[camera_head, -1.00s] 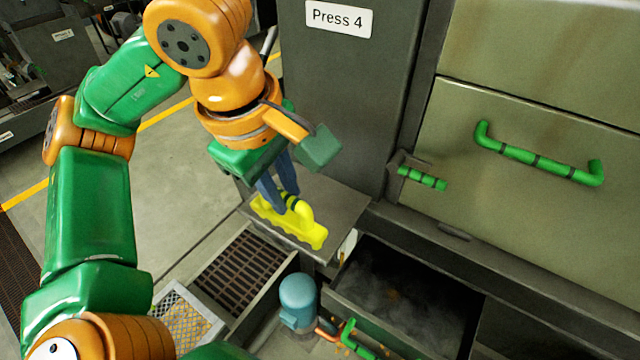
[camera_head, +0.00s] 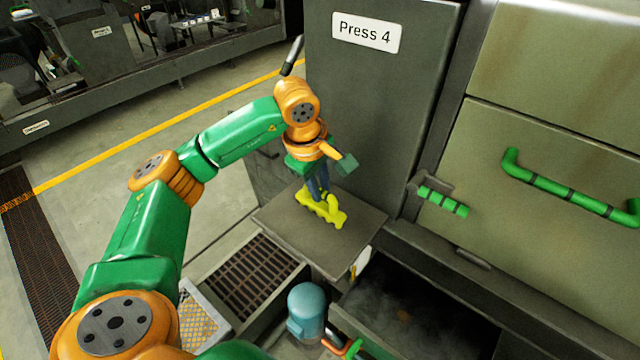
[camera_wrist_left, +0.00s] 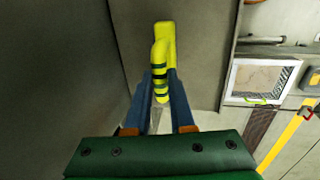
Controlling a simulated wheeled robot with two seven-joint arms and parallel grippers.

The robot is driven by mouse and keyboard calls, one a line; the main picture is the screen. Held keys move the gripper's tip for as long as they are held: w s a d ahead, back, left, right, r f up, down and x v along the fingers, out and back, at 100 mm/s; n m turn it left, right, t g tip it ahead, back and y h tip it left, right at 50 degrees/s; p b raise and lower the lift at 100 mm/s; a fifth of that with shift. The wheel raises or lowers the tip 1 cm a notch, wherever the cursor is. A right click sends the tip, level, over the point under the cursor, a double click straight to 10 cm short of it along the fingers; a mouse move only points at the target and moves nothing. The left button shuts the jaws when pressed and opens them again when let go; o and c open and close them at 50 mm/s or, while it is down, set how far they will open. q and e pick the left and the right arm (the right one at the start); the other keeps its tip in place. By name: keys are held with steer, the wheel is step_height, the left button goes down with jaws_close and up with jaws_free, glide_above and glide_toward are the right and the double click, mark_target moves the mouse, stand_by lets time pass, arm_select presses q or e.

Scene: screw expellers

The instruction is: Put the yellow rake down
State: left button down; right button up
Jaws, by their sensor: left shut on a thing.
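The yellow rake (camera_head: 322,210) has a toothed bar and a raised handle with dark bands. My left gripper (camera_head: 318,194) is shut on its handle. In the head view the rake is over the grey shelf plate (camera_head: 275,220) beside the Press 4 panel; I cannot tell whether it touches the plate. In the left wrist view the rake (camera_wrist_left: 165,42) extends beyond the blue fingers (camera_wrist_left: 161,90) of my left gripper. My right gripper is not in view.
The Press 4 panel (camera_head: 385,110) rises right behind the plate. A floor grate (camera_head: 250,275), a blue motor (camera_head: 306,305) and an open dark drawer (camera_head: 410,315) lie below and in front. The plate's front and right parts are bare.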

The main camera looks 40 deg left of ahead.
arm_select(q)
steer(key=shift+f, duration=0.1)
steer(key=shift+f, duration=0.2)
steer(key=c, duration=0.8)
jaws_free()
steer(key=shift+r, duration=0.1)
steer(key=shift+r, duration=0.1)
steer(key=p+v, duration=0.1)
steer(key=v, duration=1.1)
steer(key=shift+r, duration=0.15)
